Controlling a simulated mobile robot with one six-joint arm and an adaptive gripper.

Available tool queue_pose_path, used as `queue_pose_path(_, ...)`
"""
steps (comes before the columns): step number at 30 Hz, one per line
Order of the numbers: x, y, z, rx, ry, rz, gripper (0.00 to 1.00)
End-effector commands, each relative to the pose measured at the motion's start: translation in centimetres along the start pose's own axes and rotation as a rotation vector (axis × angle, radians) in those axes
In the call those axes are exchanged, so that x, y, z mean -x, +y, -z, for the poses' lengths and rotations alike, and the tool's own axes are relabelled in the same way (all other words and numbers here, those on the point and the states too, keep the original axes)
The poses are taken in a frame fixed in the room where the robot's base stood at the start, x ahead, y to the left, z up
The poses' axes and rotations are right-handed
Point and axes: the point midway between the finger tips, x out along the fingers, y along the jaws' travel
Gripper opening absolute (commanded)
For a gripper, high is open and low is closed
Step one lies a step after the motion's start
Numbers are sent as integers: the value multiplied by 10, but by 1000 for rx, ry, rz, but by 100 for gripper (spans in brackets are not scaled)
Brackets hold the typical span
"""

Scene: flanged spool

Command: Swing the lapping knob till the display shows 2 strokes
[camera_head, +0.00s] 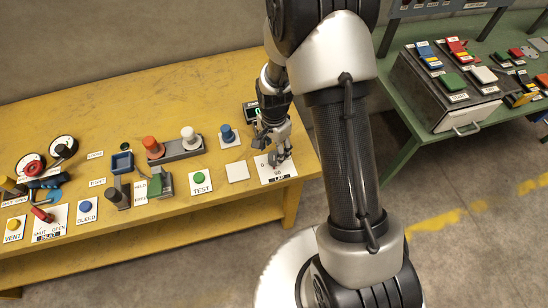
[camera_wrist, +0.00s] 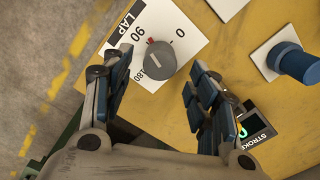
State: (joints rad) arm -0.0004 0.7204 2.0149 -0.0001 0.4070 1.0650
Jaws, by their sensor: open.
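The lapping knob (camera_wrist: 157,60) is a round grey knob with a short pale mark. It sits on a white plate (camera_wrist: 122,16) labelled LAP, with 0, 90 and 180 printed around it. The plate (camera_head: 291,168) is at the yellow bench's right end in the head view, where my gripper hides most of the knob. My gripper (camera_head: 278,156) is above the plate. In the wrist view my gripper (camera_wrist: 160,78) is open, one finger on each side of the knob, with visible gaps. The strokes display (camera_wrist: 251,120) shows a green digit, partly hidden by a finger, that looks like 0.
The green TEST button (camera_head: 200,178) and several other controls stand farther left on the yellow bench (camera_head: 225,75). A green bench (camera_head: 398,120) with a control box is at the right.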

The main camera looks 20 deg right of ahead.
Motion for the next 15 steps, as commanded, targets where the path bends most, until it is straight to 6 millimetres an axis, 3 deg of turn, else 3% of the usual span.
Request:
queue_pose_path(1, -13, 0, 0, 0, -1, -2, 54)
queue_pose_path(6, -35, 0, 0, 0, -1, -1, 54)
queue_pose_path(15, -45, 0, 0, 0, 1, 1, 54)
